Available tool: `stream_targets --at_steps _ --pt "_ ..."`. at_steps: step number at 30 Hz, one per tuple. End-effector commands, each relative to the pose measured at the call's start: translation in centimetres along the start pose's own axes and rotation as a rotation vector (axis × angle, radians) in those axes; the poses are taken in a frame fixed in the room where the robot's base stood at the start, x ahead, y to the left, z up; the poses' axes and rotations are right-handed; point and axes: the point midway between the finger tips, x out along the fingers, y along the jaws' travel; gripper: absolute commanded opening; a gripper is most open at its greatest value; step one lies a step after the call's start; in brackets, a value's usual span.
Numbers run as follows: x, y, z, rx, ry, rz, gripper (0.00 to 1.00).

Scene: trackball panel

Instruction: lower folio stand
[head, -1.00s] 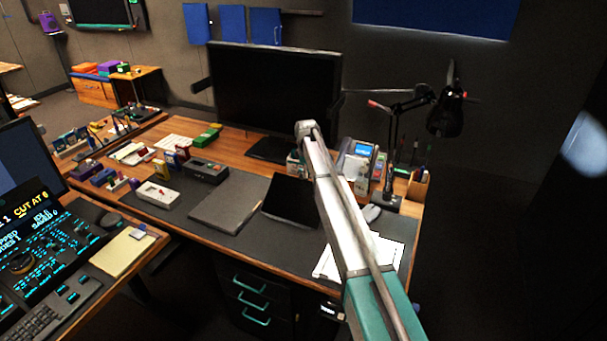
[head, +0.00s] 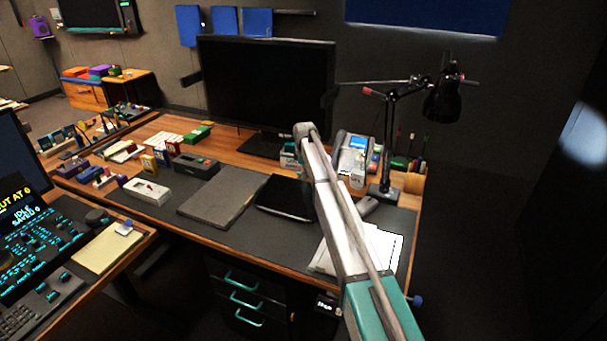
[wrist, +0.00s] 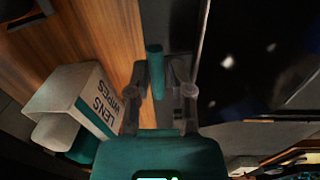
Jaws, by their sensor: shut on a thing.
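The folio stand (head: 280,196) is a dark, thin panel on the grey desk mat, left of my arm in the head view. It lies nearly flat, and my arm covers its right end. In the wrist view a glossy black panel (wrist: 255,60), likely the same folio, fills the right side. My gripper (wrist: 156,78) is shut on a teal bar (wrist: 155,58), which stands between its two fingers beside the panel. How the bar joins the folio cannot be seen. In the head view my gripper is hidden behind my arm.
A lens wipes box (wrist: 85,100) is close to the left of my gripper in the wrist view. In the head view a monitor (head: 265,90) stands behind the folio, a grey closed folder (head: 222,195) lies left of it, and a black lamp (head: 388,150) stands right.

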Motion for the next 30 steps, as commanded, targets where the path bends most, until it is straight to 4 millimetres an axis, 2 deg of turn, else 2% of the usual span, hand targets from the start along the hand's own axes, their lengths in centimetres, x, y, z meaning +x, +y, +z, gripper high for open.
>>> stream_targets --at_steps 1,4,18,19,22,30 --pt "0.65 -0.46 0.34 0.001 -0.006 -0.01 0.0" --pt "0.89 -0.39 0.4 0.002 -0.006 -0.009 0.0" --pt "0.97 0.4 0.53 0.004 -0.005 0.003 0.0" --pt "0.97 0.45 0.53 0.004 -0.005 0.003 0.42" --pt "0.94 0.53 0.52 0.005 -0.005 0.004 0.61" --pt "0.88 0.36 0.44 0.005 -0.004 0.001 0.63"
